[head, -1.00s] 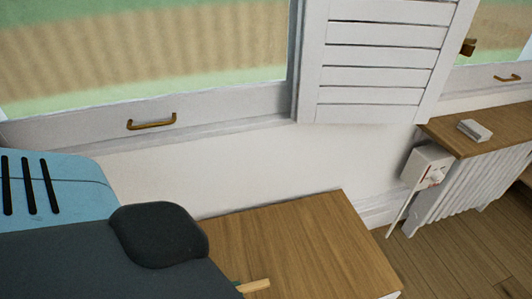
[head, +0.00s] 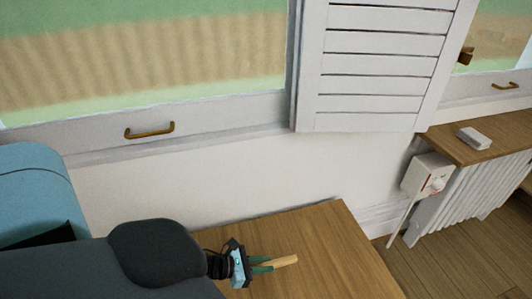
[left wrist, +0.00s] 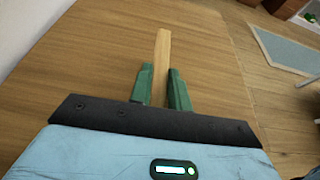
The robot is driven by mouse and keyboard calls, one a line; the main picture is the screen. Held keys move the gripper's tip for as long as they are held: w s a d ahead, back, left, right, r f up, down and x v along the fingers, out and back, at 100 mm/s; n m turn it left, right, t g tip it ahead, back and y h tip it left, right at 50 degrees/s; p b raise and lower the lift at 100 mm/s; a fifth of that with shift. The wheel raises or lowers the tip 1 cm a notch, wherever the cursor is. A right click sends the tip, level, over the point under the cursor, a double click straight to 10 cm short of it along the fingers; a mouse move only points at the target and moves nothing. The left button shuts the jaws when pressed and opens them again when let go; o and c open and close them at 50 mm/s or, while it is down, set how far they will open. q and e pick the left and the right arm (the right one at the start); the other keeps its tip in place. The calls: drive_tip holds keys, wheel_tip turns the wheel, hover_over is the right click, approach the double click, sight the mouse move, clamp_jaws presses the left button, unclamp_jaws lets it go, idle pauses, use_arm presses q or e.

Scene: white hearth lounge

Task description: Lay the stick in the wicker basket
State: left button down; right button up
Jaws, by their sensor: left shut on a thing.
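The stick (head: 286,261) is a short piece of pale wood. My left gripper (head: 262,266) is shut on it, with green fingers on either side and the stick's end jutting out past the fingertips. In the left wrist view the stick (left wrist: 162,52) points away between the two green fingers of the gripper (left wrist: 160,84). The stick is over the wooden top; I cannot tell whether it touches it. The wicker basket is not in these views, and neither is my right gripper.
The wooden top (head: 335,235) stands against the white wall under the window, its bare part clear. A white shutter (head: 375,70) hangs above. At right are a radiator (head: 450,195) under a wooden shelf, a small white block (head: 474,138) and a wall box (head: 427,176).

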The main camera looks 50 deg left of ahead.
use_arm(q)
drive_tip(key=shift+w+a, duration=0.15)
drive_tip(key=shift+w, duration=0.5)
drive_tip(key=shift+f+b, duration=0.55)
drive_tip(key=shift+f, duration=1.25)
drive_tip(key=shift+f, duration=0.1)
drive_tip(key=shift+f, duration=0.15)
drive_tip(key=c, duration=1.3)
unclamp_jaws()
